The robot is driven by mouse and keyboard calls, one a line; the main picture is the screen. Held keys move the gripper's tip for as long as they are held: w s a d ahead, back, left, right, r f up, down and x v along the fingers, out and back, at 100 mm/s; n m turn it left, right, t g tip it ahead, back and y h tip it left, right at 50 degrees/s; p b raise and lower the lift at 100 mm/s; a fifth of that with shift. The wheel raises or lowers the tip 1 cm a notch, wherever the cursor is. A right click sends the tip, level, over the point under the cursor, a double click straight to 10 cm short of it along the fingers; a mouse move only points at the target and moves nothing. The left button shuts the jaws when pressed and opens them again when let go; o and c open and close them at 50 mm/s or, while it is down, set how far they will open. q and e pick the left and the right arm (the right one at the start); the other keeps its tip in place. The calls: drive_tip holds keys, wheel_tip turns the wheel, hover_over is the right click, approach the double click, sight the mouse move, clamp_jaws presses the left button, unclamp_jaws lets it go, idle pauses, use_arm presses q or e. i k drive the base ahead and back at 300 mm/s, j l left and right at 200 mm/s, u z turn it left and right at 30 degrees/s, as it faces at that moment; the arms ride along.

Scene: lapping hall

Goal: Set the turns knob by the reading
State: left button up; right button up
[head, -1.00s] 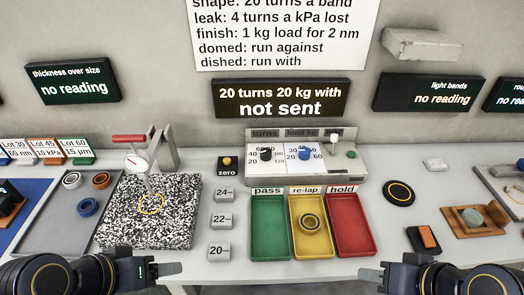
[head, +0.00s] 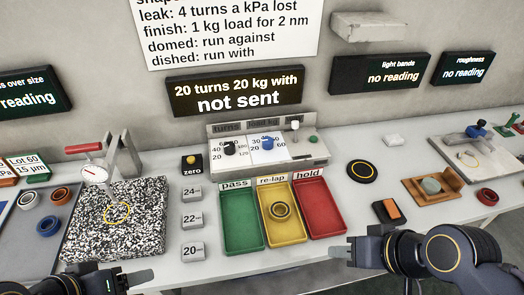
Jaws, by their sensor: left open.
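The control box (head: 310,153) stands at the back of the bench. On its sloped white face sit the black turns knob (head: 229,148) and, to its right, the blue load knob (head: 267,143). The turns scale has figures such as 20, 40, 60 and 120; the exact pointer setting is too small to read. The display (head: 234,91) above reads "20 turns 20 kg with, not sent". My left gripper (head: 142,277) is open at the bottom left, well short of the knobs. My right gripper (head: 340,250) is at the front edge right of the red tray; its jaw opening is unclear.
A dial gauge (head: 95,175) stands on a speckled plate (head: 95,235). The rule sheet (head: 230,30) hangs above. Light bands (head: 380,75) and roughness displays read "no reading".

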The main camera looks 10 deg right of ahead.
sight(228, 146)
drive_tip(key=j+u, duration=0.25)
drive_tip(key=j, duration=0.15)
drive_tip(key=i+j+u, duration=0.2)
drive_tip(key=j, duration=0.2)
drive_tip(key=j+u, duration=0.25)
drive_tip(key=i+j, duration=0.05)
drive_tip(key=j, duration=0.05)
